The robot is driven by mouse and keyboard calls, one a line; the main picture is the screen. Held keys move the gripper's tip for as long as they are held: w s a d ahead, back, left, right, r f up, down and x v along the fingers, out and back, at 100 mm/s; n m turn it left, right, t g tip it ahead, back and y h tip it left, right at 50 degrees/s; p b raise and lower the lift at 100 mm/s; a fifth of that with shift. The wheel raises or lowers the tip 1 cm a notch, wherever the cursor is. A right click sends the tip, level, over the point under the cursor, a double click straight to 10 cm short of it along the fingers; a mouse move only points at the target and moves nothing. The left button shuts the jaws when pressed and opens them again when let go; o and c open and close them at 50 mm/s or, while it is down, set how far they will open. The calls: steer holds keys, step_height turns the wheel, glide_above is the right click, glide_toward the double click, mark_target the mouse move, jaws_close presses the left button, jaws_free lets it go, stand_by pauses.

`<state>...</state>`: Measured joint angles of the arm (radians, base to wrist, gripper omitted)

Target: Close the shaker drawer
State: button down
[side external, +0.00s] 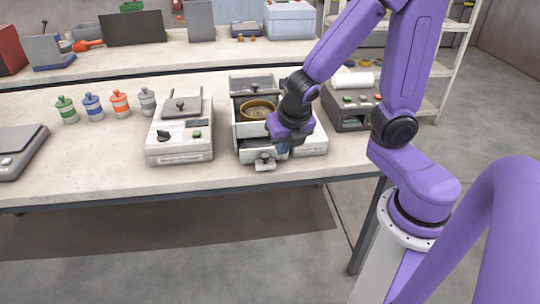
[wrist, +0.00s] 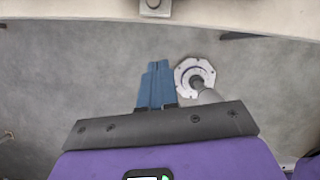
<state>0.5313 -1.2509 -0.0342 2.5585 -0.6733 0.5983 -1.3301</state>
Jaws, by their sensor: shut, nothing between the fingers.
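The shaker (side external: 312,142) is a pale box-shaped machine on the bench. Its drawer (side external: 246,142) stands out at the front, open, with a round brass sieve (side external: 258,106) showing in the machine behind it. A grey handle (side external: 265,161) is on the drawer front. My gripper (side external: 286,132) is at the right part of the drawer and covers some of it; its fingertips are hard to make out there. In the wrist view my gripper (wrist: 155,66) is shut and empty, its blue fingers together over floor. A grey handle-like piece (wrist: 155,7) shows on a pale edge at the top.
A white scale-like machine (side external: 180,140) stands left of the shaker, and a grey box machine (side external: 352,112) is close on its right. Several coloured jars (side external: 93,106) stand farther left. Bare bench (side external: 190,178) and open floor lie in front.

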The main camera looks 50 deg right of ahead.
mark_target(267, 148)
steer(key=shift+w+d+f, duration=0.65)
steer(key=shift+w+f, duration=0.45)
steer(key=shift+f, duration=0.45)
steer(key=shift+w+d+f, duration=0.65)
steer(key=shift+w+f, duration=0.5)
steer(key=shift+f, duration=0.4)
steer(key=shift+w+d+f, duration=0.65)
steer(key=shift+w+f, duration=0.45)
steer(key=shift+f, duration=0.45)
steer(key=shift+w+d, duration=2)
steer(key=shift+s, duration=0.1)
